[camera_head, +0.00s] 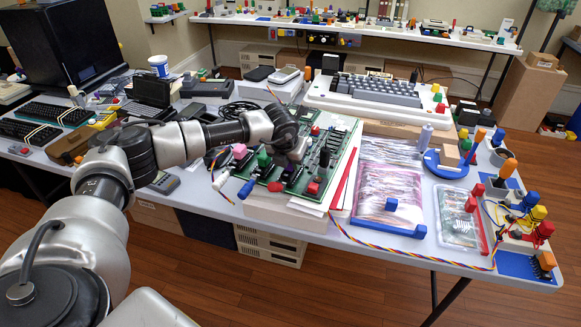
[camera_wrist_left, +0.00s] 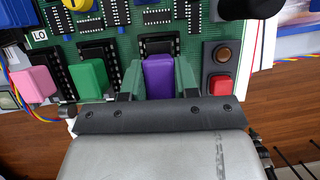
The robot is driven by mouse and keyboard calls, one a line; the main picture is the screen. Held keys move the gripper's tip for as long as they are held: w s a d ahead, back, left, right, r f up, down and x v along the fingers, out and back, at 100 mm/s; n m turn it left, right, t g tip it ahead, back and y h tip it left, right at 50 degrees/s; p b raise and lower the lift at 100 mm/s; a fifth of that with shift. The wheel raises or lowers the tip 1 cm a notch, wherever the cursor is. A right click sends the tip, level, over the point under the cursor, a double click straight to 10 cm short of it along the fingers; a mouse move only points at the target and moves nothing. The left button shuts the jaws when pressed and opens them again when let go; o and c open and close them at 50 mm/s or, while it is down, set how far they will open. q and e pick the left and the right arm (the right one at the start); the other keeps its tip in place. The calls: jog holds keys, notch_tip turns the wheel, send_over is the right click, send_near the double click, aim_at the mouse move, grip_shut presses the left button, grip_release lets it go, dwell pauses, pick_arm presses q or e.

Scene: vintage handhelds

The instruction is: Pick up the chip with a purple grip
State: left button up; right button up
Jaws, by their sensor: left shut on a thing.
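The chip with a purple grip (camera_wrist_left: 158,78) stands at the near edge of a green circuit board (camera_head: 335,150), in front of a black socket or chip. My left gripper (camera_head: 287,175) reaches over the near part of the board. In the left wrist view its two greenish fingers close on both sides of the purple grip. I cannot tell whether the chip is seated or lifted. A pink grip (camera_wrist_left: 34,86) and a green grip (camera_wrist_left: 88,80) stand to the left. My right gripper is not in view.
A red button (camera_wrist_left: 221,85) sits right of the purple grip, close to the finger. A blue-handled tool (camera_head: 246,189) lies at the board's left front. Bagged parts (camera_head: 388,190) and a blue tray (camera_head: 445,165) are to the right. The table's front edge is close.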

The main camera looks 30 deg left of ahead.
pick_arm(q)
jog(key=shift+r, duration=0.1)
jog(key=shift+r, duration=0.25)
jog(key=r, duration=0.2)
jog(key=d+r+b, duration=0.1)
jog(key=r, duration=0.1)
jog(key=shift+d, duration=0.1)
jog(key=d+r, duration=0.2)
jog(key=d, duration=0.1)
jog(key=d+r+b, duration=0.1)
jog(key=d+r, duration=0.1)
jog(key=d, duration=0.2)
jog(key=d+r+b, duration=0.1)
jog(key=d+r, duration=0.1)
jog(key=d, duration=0.1)
jog(key=shift+s+d+r, duration=0.1)
jog(key=shift+d+r, duration=0.1)
dwell(0.6)
